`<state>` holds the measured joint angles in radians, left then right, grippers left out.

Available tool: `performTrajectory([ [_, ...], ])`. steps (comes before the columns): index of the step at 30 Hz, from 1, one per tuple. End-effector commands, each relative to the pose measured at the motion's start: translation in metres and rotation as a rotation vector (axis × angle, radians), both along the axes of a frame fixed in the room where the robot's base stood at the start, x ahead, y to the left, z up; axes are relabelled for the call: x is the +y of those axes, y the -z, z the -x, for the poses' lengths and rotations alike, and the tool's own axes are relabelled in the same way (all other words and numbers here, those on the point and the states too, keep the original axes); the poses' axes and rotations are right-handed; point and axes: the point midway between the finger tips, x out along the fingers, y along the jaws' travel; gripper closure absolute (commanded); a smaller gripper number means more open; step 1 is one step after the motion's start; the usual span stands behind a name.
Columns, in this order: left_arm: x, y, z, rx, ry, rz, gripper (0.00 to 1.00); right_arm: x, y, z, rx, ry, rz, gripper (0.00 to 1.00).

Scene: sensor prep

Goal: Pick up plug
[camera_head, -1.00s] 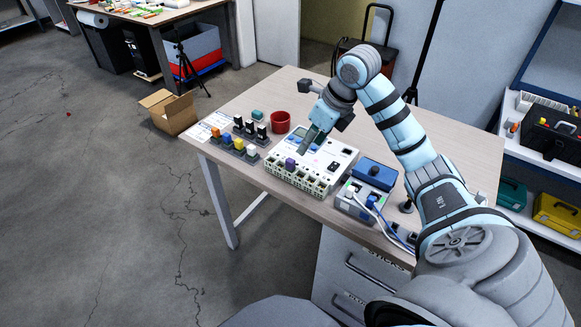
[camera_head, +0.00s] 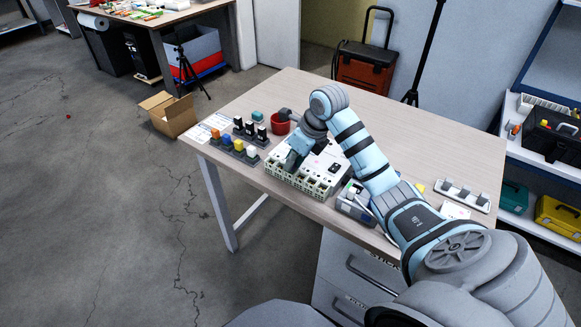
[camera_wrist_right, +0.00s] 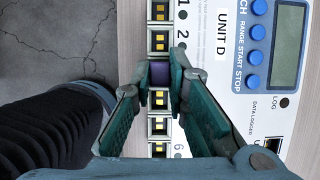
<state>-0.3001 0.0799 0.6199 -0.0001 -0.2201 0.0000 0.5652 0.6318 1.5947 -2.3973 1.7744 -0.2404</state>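A purple plug (camera_wrist_right: 159,73) sits in the column of ports on the white data logger (camera_wrist_right: 220,80), labelled UNIT D, in the right wrist view. In the head view the logger (camera_head: 318,187) lies on the table, and the plug is hidden behind my right gripper. My right gripper (camera_head: 290,164) points down at the logger's port edge. In the right wrist view its fingertips (camera_wrist_right: 160,76) lie on either side of the plug, seemingly touching it. The plug appears seated in its port. My left gripper is not in view.
Orange, blue, yellow and white plugs (camera_head: 238,146) stand in a rack left of the logger, near a red cup (camera_head: 279,127). A grey box (camera_head: 354,208) at right is partly hidden by my arm. The table's back right (camera_head: 430,140) is clear.

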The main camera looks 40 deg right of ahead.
Motion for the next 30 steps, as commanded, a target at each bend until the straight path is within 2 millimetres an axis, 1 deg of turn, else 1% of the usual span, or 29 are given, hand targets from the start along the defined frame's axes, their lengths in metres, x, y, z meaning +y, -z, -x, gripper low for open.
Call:
performTrajectory([
  [10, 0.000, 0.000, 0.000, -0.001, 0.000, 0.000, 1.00, 0.000, -0.002, 0.000, -0.001, 0.000, 0.000, 1.00],
  [13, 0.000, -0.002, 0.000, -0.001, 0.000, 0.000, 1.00, 0.000, -0.009, -0.001, -0.003, -0.001, -0.001, 1.00],
  [15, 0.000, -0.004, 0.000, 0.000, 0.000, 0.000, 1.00, 0.000, -0.018, -0.001, -0.003, -0.001, 0.000, 1.00],
  [17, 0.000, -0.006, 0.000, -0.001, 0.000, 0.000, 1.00, 0.000, -0.031, -0.001, -0.004, -0.001, 0.000, 1.00],
  [19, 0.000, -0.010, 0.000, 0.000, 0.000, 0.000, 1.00, 0.000, -0.053, -0.001, -0.006, -0.001, -0.001, 1.00],
  [20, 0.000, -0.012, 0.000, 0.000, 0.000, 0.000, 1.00, 0.000, -0.064, -0.001, -0.007, -0.001, 0.000, 1.00],
  [22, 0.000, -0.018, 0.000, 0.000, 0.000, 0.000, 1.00, 0.000, -0.094, -0.001, -0.009, 0.000, 0.001, 1.00],
  [24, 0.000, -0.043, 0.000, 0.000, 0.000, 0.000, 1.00, 0.000, -0.131, -0.001, -0.005, 0.000, -0.001, 1.00],
  [25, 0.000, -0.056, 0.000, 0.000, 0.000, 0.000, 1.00, 0.000, -0.143, 0.000, -0.001, 0.001, -0.001, 1.00],
  [27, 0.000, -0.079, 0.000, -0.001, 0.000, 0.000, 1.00, 0.000, -0.164, 0.000, 0.000, 0.001, 0.000, 1.00],
  [30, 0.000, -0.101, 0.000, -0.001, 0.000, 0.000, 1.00, 0.000, -0.186, 0.000, 0.000, 0.001, 0.000, 1.00],
])
